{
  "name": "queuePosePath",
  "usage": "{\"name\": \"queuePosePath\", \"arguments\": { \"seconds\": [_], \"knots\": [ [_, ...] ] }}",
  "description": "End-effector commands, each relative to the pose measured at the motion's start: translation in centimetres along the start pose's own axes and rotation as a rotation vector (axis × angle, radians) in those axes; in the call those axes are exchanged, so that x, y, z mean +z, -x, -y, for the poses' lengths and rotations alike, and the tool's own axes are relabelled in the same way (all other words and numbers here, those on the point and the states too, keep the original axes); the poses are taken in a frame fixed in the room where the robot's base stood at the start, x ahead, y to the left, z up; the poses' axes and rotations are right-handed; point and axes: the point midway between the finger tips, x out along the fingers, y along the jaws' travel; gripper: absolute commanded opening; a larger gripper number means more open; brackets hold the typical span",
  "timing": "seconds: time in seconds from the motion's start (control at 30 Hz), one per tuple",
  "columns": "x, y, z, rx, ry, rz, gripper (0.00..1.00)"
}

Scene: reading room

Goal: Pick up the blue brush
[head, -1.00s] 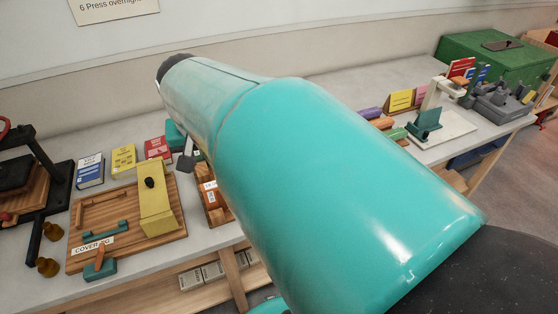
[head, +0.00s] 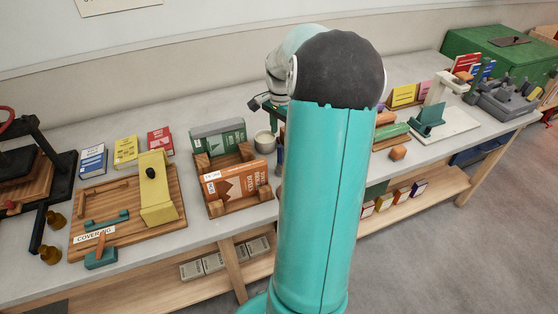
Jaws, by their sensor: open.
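A narrow dark-blue thing (head: 280,159) shows beside my arm, right of the orange book; it may be the blue brush, but my arm hides most of it and I cannot tell. My gripper (head: 262,104) shows only as a small dark piece left of my arm, above the pale cup (head: 264,142). The rest of the gripper is behind my arm. I see nothing held in the part that shows.
A wooden holder (head: 216,208) bears an orange book (head: 236,182) and a green book (head: 218,138). Left is the covering board (head: 172,231) with a yellow piece (head: 156,190). Blue, yellow and red books stand behind it. An orange block (head: 398,153) lies right of my arm.

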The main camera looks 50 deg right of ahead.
Motion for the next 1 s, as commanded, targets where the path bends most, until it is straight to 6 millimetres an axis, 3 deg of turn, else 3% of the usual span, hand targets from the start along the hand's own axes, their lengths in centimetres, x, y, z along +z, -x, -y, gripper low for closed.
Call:
{"name": "queuePosePath", "arguments": {
  "seconds": [0.1, 0.37, 0.63, 0.93, 1.0],
  "knots": [
    [0.1, -2.2, 0.0, 0.001, 0.001, 0.003, 0.42],
    [0.3, -4.4, 0.1, 0.0, 0.005, 0.001, 0.42],
    [0.4, -8.3, -0.1, 0.0, 0.005, 0.002, 0.42],
    [0.4, -8.9, -0.1, -0.001, 0.006, 0.0, 0.42],
    [0.4, -8.9, -0.1, -0.001, 0.006, 0.0, 0.3]
  ]
}}
